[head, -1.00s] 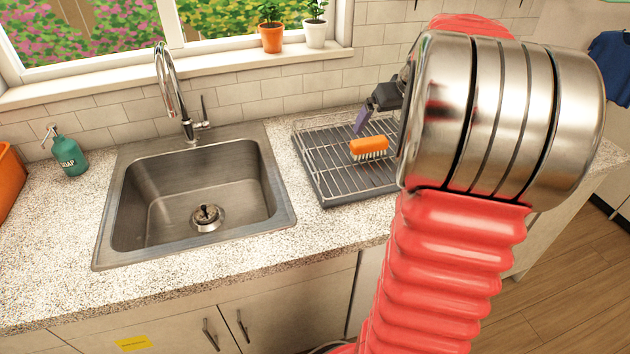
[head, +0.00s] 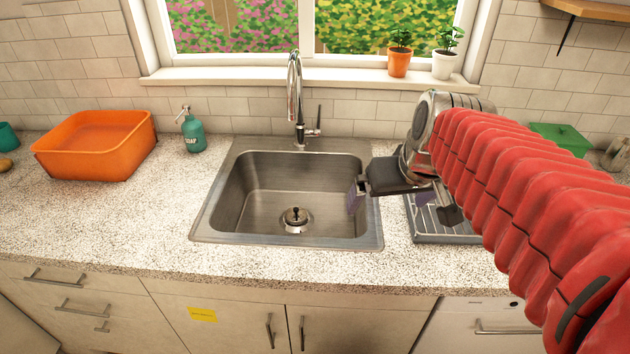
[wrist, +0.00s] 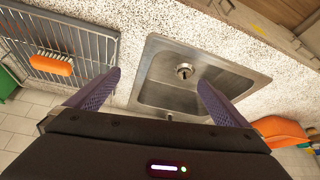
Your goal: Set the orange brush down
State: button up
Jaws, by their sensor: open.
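The orange brush (wrist: 50,66) lies on the wire dish rack (wrist: 88,42) in the wrist view, apart from my gripper. In the head view my arm hides the brush, and only part of the rack (head: 432,236) shows, right of the sink. My gripper (head: 389,197) is open and empty, above the counter near the sink's right edge. In the wrist view its two purple fingers (wrist: 159,78) are spread wide with nothing between them, and the sink shows beyond.
The steel sink (head: 290,190) with its faucet (head: 296,100) is left of my gripper. A soap bottle (head: 192,132) and an orange tub (head: 95,148) stand further left. Two potted plants stand on the sill. A green box (head: 562,139) is at the back right. The counter's front left is clear.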

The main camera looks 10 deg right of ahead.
jog(key=s+a+f+n, duration=0.1)
jog(key=s+a+f, duration=0.2)
jog(key=s+a, duration=0.6)
jog(key=shift+s+a+f, duration=0.35)
jog(key=shift+s+f, duration=0.05)
dwell(0.7)
